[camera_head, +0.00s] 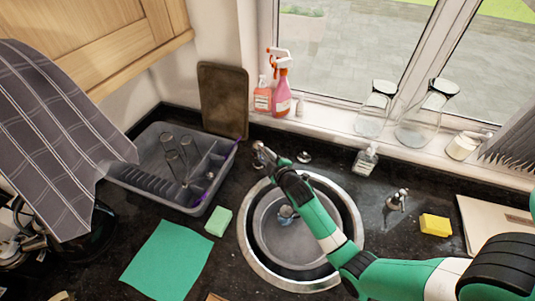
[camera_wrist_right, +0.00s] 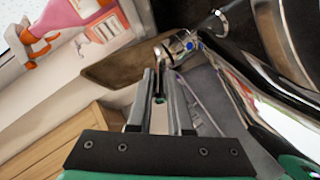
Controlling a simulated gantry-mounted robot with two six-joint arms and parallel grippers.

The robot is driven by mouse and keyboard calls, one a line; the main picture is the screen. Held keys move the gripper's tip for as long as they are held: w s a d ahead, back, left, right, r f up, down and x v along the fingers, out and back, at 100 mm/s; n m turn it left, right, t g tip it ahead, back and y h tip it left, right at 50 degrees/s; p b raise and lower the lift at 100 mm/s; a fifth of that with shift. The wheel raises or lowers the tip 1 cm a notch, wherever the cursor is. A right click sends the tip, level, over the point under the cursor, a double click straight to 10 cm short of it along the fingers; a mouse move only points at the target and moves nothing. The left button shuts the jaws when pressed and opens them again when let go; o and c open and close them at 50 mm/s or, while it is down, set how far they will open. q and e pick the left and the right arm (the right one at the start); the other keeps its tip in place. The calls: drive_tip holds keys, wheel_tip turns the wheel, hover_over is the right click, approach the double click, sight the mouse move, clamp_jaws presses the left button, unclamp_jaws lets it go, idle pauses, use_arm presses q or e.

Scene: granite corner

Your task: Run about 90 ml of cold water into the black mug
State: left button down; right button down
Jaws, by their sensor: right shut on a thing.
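My right arm reaches across the round metal sink (camera_head: 252,250) in the head view. Its gripper (camera_head: 264,156) is at the sink's far left edge, by chrome tap parts. In the wrist view my right gripper (camera_wrist_right: 160,92) has its fingers close together at a chrome tap handle (camera_wrist_right: 178,46) with a blue mark, and is shut on it. The arm hides part of the sink and the tap. A small grey-blue thing (camera_head: 287,212) lies in the basin, too small to tell. I cannot make out the black mug. My left gripper is not in view.
A grey dish rack (camera_head: 165,203) with glasses stands left of the sink. A green sponge (camera_head: 218,221), green cloth (camera_head: 166,262) and yellow sponge (camera_head: 435,225) lie on the dark counter. A soap bottle (camera_head: 366,160) and chrome dispenser (camera_head: 395,201) stand on the right.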

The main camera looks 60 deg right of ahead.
drive_tip(key=c, duration=0.8)
unclamp_jaws()
drive_tip(key=shift+c, duration=0.2)
drive_tip(key=v, duration=1.1)
drive_tip(key=shift+s+a+p, duration=0.15)
drive_tip(key=shift+s+p, duration=0.05)
drive_tip(key=shift+p, duration=0.1)
drive_tip(key=shift+r, duration=0.1)
drive_tip(key=shift+c, duration=0.3)
